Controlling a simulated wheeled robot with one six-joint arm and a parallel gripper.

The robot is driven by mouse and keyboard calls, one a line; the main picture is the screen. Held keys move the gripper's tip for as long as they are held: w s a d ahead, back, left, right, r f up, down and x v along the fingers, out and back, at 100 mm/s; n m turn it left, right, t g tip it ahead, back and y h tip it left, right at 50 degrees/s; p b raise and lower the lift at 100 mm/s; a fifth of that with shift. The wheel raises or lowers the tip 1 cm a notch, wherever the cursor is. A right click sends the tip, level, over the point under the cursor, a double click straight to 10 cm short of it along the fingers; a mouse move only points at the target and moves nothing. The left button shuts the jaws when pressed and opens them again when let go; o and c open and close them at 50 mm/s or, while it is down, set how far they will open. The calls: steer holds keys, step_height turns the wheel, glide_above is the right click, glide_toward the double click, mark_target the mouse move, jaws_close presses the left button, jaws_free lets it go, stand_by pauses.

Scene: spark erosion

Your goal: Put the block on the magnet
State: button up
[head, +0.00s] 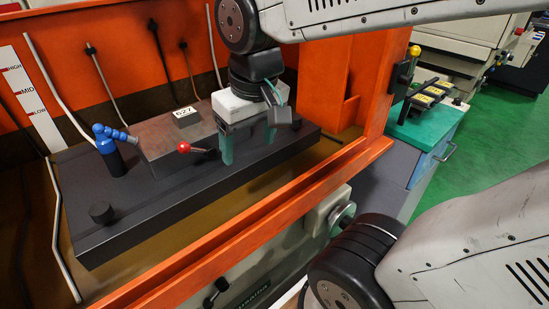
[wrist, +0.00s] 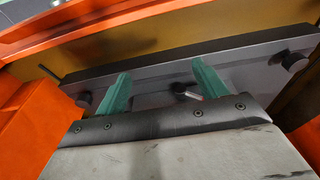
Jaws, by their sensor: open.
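The small grey block (head: 187,122) with a white label reading 627 sits on top of the magnet (head: 160,151), a grey box with a red-knobbed lever on its front. The block looks flat and nothing holds it. My gripper (head: 249,146) is to the right of the magnet, apart from the block, with its green fingers pointing down over the dark table. The fingers are spread with nothing between them.
The dark table (head: 110,232) stands inside an orange tank with a front rim (head: 250,222). A blue-tipped nozzle (head: 105,135) is left of the magnet, and a black knob (head: 102,213) is at the front left. A teal-topped cabinet (head: 421,130) with yellow-marked pieces stands outside, right.

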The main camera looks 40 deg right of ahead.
steer(key=s+f+g, duration=0.1)
steer(key=s, duration=0.6)
steer(key=shift+s+d+f, duration=0.2)
steer(key=shift+s+d, duration=0.1)
steer(key=shift+d, duration=0.1)
stand_by(0.5)
